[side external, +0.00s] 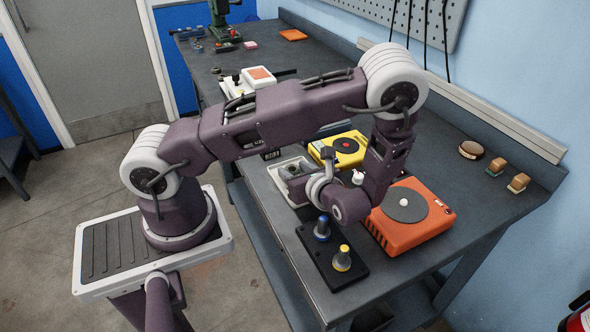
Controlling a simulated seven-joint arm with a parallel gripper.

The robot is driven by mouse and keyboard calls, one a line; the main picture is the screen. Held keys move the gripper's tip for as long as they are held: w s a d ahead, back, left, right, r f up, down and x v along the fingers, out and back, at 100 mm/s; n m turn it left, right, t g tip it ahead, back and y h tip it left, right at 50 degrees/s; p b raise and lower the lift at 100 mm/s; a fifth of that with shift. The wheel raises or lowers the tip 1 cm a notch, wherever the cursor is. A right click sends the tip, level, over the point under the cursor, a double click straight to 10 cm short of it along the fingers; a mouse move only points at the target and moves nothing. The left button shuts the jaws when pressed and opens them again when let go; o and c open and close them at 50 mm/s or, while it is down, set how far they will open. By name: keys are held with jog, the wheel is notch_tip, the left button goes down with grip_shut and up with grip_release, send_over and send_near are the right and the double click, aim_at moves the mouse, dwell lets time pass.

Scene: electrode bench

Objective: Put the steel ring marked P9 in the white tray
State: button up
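The white tray (273,172) stands on the dark bench near its front edge, left of the yellow box. A small grey object (291,170) shows inside it, too small to identify. My gripper (320,186) is low over the bench at the tray's right side, partly hidden by my wrist. Its fingertips and anything between them are not clear. I cannot make out a steel ring or a P9 mark in this view.
A black block (335,281) holds a blue-topped post (322,229) and a yellow-topped post (342,258) in front of my wrist. An orange box (435,212) with a grey disc stands right, a yellow box (347,147) behind. The bench's right end has free room.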

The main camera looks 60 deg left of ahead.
jog(key=shift+o, duration=0.9)
jog(key=shift+r, duration=0.2)
jog(key=v, duration=0.4)
jog(key=shift+w+d+r, duration=0.1)
jog(key=shift+d, duration=0.25)
notch_tip(320, 180, up, 7)
jog(key=s+d+r+n+t+h, duration=0.2)
jog(key=s+d+r+n+h, duration=0.3)
jog(key=r+n, duration=0.3)
jog(key=s+d+r+n+t+h, duration=0.3)
jog(key=s+d+r+n+h, duration=0.3)
jog(key=s+r+n+h, duration=0.2)
jog(key=shift+d+n+h, duration=0.25)
jog(key=shift+n+h, duration=0.05)
jog(key=shift+n, duration=0.7)
